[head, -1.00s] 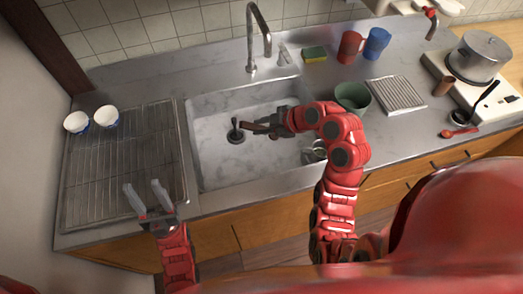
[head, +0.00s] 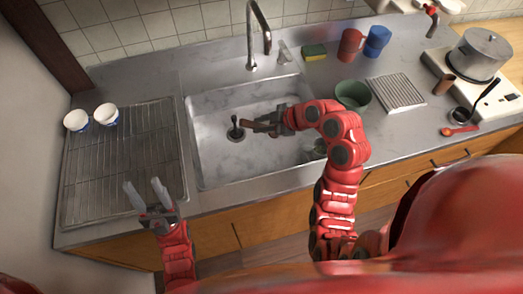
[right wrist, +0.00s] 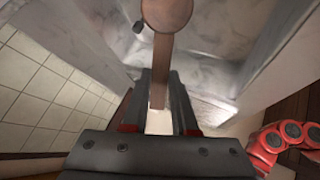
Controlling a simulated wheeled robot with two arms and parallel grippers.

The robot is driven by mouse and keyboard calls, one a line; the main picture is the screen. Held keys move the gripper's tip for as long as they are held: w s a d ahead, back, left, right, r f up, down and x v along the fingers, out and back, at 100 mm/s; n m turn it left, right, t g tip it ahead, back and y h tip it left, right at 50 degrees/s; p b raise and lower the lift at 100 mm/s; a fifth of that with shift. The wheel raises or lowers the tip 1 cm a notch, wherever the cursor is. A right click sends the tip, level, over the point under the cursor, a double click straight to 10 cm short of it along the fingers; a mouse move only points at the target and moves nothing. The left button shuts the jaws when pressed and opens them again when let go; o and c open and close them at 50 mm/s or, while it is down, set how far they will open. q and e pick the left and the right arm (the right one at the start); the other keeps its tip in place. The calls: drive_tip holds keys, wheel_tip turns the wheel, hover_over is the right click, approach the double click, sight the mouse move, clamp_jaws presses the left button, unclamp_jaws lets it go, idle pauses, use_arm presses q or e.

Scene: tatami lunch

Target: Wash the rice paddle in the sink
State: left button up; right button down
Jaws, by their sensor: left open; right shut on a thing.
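The rice paddle (head: 262,127) is brown and held over the sink basin (head: 222,168). My right gripper (head: 277,122) is shut on its handle. In the right wrist view the paddle (right wrist: 166,12) extends up from between the jaws, its rounded end cut by the top edge. The grey sink has a dark drain with an upright knob (head: 236,129) close to the paddle's tip. The curved metal faucet (head: 252,45) stands behind the basin, with a small lever (head: 284,54) to its right. No water is visible. My left gripper (head: 142,186) is open and empty over the drying rack's front edge.
The wire drying rack (head: 115,165) holds two white-blue cups (head: 90,118) at its far left. A sponge (head: 314,52), red mug (head: 349,46), blue mug (head: 377,41) and green bowl (head: 352,95) stand right of the faucet. A metallic item (head: 319,150) in the sink is partly hidden by my arm.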

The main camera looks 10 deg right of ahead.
idle(0.5)
wheel_tip(320, 180, up, 5)
drive_tip(key=p, duration=0.4)
drive_tip(key=shift+r, duration=0.15)
